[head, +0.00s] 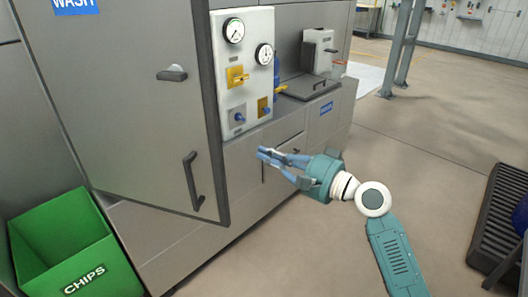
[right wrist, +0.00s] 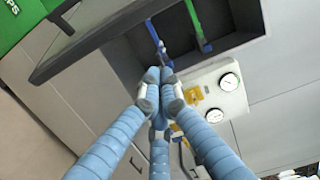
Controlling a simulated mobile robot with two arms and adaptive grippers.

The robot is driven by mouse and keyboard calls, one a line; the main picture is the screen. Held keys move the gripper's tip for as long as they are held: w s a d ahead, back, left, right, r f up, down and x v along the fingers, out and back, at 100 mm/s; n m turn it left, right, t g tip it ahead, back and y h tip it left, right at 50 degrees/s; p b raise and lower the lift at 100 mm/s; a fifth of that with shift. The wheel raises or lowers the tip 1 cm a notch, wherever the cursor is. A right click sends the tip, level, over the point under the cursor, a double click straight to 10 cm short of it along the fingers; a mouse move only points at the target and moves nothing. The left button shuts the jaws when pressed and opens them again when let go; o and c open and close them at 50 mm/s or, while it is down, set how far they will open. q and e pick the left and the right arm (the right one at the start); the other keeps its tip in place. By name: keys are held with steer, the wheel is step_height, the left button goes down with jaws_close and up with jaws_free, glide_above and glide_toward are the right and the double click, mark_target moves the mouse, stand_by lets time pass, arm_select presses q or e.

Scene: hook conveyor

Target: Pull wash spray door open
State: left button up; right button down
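The grey wash door (head: 125,115) stands ajar at the left of the head view, its free edge swung out in front of the cabinet. It carries a black bar handle (head: 192,181) and a dark latch knob (head: 172,74). In the right wrist view the door (right wrist: 95,38) is seen from its edge, beside a dark open cavity (right wrist: 225,22) with a blue and a green item inside. My right gripper (head: 263,153) is to the right of the door, apart from the handle. Its fingertips (right wrist: 160,86) are together with nothing visible between them. My left gripper is not in view.
A white gauge panel (head: 247,75) with knobs is right of the door. A green chips bin (head: 65,245) stands on the floor below the door, at left. A post (head: 403,45) and a dark slatted platform (head: 500,225) are at right. The middle floor is clear.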

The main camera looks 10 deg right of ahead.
steer(key=r+p+x, duration=0.1)
steer(key=p+x, duration=0.2)
steer(key=x, duration=0.7)
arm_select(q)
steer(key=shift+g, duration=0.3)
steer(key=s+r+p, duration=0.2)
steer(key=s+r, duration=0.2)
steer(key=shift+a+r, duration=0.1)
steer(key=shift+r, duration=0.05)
arm_select(e)
steer(key=s, duration=0.1)
steer(key=s+a, duration=0.1)
steer(key=s, duration=0.1)
steer(key=s+a, duration=0.1)
steer(key=shift+s+f, duration=0.15)
